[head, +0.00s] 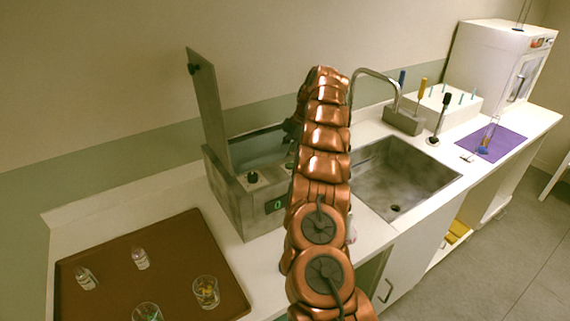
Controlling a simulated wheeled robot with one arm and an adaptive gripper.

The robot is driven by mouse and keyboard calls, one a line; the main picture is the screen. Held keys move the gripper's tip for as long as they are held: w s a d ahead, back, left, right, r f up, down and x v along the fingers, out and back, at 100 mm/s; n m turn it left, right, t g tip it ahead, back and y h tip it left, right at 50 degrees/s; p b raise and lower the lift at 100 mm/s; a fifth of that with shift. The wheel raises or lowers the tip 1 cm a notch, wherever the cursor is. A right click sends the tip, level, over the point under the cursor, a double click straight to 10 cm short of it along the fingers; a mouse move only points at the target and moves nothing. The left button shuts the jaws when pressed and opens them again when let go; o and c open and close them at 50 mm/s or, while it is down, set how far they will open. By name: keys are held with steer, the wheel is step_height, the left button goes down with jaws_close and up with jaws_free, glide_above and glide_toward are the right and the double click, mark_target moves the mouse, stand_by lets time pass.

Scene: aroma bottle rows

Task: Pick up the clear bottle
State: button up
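Two small clear bottles stand on the brown tray (105,301) at the lower left of the head view. One clear bottle (87,279) is at the left, and another clear bottle (140,259) is to its right. Both look upright and have pale labels or contents; I cannot tell which one the task names. My copper arm rises through the middle of the view, well to the right of the tray. My gripper cannot be made out; the arm hides whatever lies behind it.
A glass with yellowish contents (206,292) and another glass (147,313) stand on the tray's near side. A grey water bath (228,196) with its lid raised stands behind the tray. A sink (396,185), a purple mat (493,139) and a white machine (492,62) lie to the right.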

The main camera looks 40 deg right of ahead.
steer(key=shift+a+f, duration=0.25)
steer(key=shift+f, duration=0.15)
steer(key=shift+f, duration=0.1)
jaws_close()
stand_by(0.4)
